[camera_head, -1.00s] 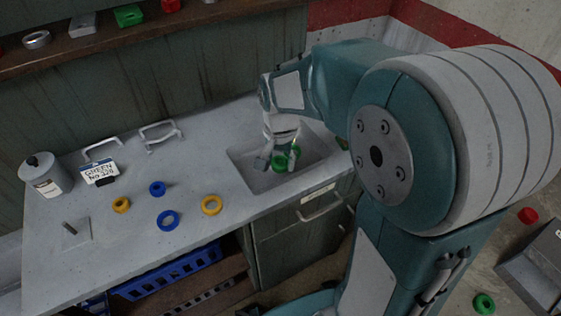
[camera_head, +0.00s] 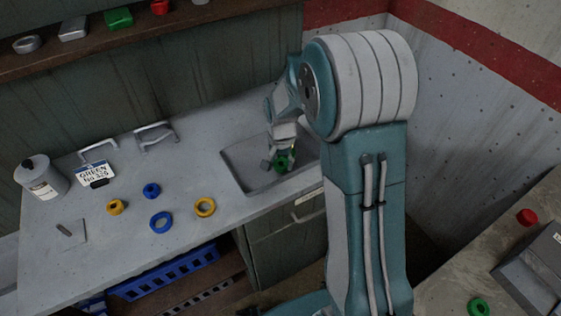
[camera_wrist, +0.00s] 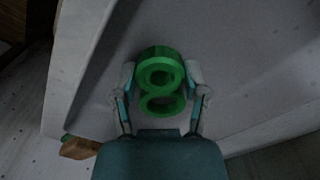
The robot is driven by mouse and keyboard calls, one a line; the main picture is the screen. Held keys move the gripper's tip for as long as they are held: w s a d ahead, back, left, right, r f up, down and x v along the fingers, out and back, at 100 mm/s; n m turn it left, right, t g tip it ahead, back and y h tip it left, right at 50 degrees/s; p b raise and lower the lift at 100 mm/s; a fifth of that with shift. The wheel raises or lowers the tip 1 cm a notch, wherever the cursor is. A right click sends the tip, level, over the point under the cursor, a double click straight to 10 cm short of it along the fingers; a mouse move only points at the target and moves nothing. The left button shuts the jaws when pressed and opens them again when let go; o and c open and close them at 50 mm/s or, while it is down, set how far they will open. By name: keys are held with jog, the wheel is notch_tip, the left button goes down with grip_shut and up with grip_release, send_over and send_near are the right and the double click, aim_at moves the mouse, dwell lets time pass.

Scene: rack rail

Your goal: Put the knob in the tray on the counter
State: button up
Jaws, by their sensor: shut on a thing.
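My gripper (camera_head: 276,163) is low over the grey basin-like tray (camera_head: 238,182) at the right end of the counter. In the wrist view, my gripper (camera_wrist: 162,88) has its fingers closed on a green knob (camera_wrist: 158,54). A second green round shape (camera_wrist: 162,105) shows just below it, nearer my palm; I cannot tell if it is a part of the knob or a separate ring. In the head view the green knob (camera_head: 284,160) shows small between the fingers, within the tray's outline. Whether it touches the tray floor is unclear.
Blue and yellow rings (camera_head: 161,222) lie on the counter's left half, beside a plate with a peg (camera_head: 68,234). A shelf (camera_head: 150,35) runs above.

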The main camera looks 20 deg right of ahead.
jog(key=shift+a, duration=0.25)
jog(key=o, duration=1.1)
jog(key=shift+a, duration=0.2)
jog(key=shift+c, duration=0.2)
jog(key=shift+o, duration=0.5)
jog(key=shift+a, duration=0.25)
jog(key=shift+d, duration=0.4)
jog(key=shift+r, duration=0.2)
notch_tip(320, 180, up, 12)
jog(key=s+a+r+n+t, duration=0.1)
jog(key=s+r+n+t, duration=0.1)
jog(key=s, duration=0.9)
jog(key=s+a+r+n+t, duration=0.1)
jog(key=s+r+n+t, duration=0.2)
jog(key=s, duration=0.8)
jog(key=shift+s+a+r+n+t, duration=0.2)
jog(key=shift+s+r+n+t, duration=0.15)
jog(key=shift+r+n, duration=1.4)
